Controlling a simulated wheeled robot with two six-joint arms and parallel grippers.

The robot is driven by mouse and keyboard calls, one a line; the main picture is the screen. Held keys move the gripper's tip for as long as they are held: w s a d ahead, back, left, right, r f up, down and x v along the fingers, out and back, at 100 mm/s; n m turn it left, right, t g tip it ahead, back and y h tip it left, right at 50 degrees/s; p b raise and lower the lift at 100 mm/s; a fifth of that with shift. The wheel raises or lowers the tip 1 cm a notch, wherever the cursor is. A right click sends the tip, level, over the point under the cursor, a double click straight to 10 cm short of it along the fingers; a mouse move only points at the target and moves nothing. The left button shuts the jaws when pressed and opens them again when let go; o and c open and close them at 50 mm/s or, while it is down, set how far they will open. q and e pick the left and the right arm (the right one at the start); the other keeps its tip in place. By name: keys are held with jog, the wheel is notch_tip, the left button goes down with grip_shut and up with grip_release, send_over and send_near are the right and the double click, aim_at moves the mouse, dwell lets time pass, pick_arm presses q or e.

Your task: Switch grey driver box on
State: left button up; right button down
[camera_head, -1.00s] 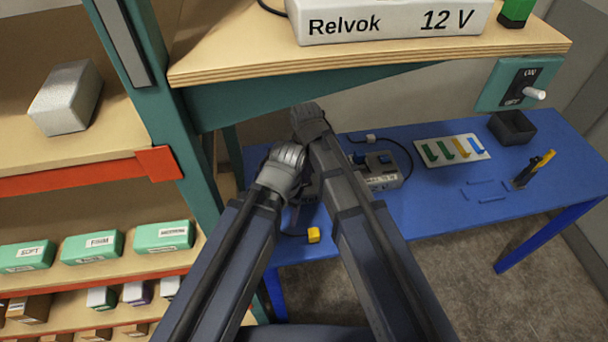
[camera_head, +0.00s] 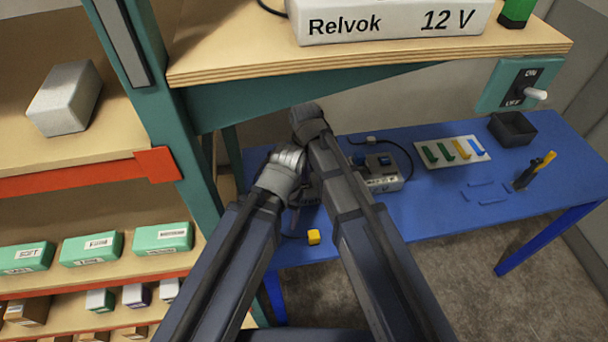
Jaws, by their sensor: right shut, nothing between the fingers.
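A shelf with a white Relvok 12 V box (camera_head: 390,22) overhangs the blue bench (camera_head: 435,210). A lever switch panel (camera_head: 520,84) hangs at the right. Shelving stands left.

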jog(key=shift+w+a, duration=0.15)
jog(key=shift+w, duration=0.7)
notch_tip(320, 180, up, 7)
jog(key=p, duration=0.7)
jog(key=shift+s, duration=0.45)
jog(key=shift+s, duration=0.1)
